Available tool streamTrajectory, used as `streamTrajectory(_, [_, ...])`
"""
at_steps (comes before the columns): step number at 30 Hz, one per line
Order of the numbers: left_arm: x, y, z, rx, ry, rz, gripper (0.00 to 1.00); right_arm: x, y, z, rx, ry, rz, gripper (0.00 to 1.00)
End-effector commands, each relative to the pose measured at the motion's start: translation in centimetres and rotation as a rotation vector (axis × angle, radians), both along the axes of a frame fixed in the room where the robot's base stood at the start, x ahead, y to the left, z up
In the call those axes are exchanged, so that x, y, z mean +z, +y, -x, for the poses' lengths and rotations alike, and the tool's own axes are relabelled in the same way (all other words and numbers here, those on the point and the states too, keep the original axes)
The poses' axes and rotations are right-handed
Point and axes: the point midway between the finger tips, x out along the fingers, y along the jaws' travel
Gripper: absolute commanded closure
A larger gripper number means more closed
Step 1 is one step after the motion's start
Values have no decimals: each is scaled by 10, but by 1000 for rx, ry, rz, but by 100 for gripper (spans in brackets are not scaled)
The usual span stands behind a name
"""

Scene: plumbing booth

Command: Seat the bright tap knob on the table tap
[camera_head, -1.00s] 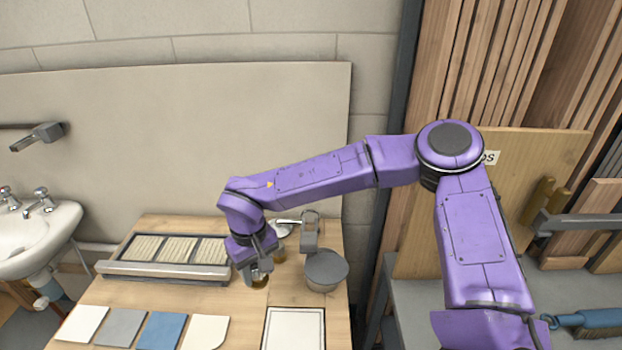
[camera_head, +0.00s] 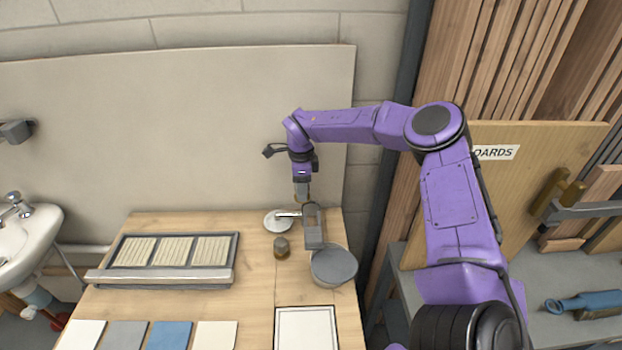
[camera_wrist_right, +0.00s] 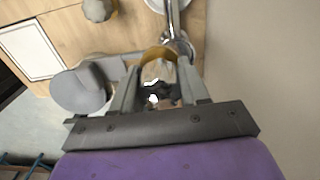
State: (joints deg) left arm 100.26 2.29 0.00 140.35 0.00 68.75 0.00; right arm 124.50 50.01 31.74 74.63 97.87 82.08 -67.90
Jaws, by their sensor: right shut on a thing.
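My right gripper (camera_head: 302,198) points down above the tap at the back right of the table. It is shut on the bright tap knob (camera_wrist_right: 158,54), whose brassy rim and shiny parts show between the fingers in the wrist view. The table tap (camera_head: 288,214) has a chrome spout and a pale round base; its chrome body also shows just beyond the fingers in the wrist view (camera_wrist_right: 173,18). The knob looks close to the tap's top, but I cannot tell whether they touch. A dull brownish knob (camera_head: 281,248) stands on the table in front of the tap. My left gripper is out of view.
A grey block-like fixture (camera_head: 314,232) and a round grey container (camera_head: 334,265) stand right beside the tap. A slatted tray (camera_head: 160,276) lies left. Sample tiles (camera_head: 170,335) and a white framed panel (camera_head: 307,330) lie in front. The back board rises behind.

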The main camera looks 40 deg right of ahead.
Motion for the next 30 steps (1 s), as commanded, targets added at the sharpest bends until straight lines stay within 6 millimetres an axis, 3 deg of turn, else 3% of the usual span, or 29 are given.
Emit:
streamTrajectory(3, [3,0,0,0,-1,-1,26,1,-25,-1,-193,-4,9,89])
streamTrajectory(7, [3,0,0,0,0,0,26,1,-37,-1,-289,-5,14,89])
streamTrajectory(14, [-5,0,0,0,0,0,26,-9,-38,-1,-298,-5,14,89])
streamTrajectory(30, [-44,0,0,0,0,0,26,-60,-38,-1,-295,-6,13,89])
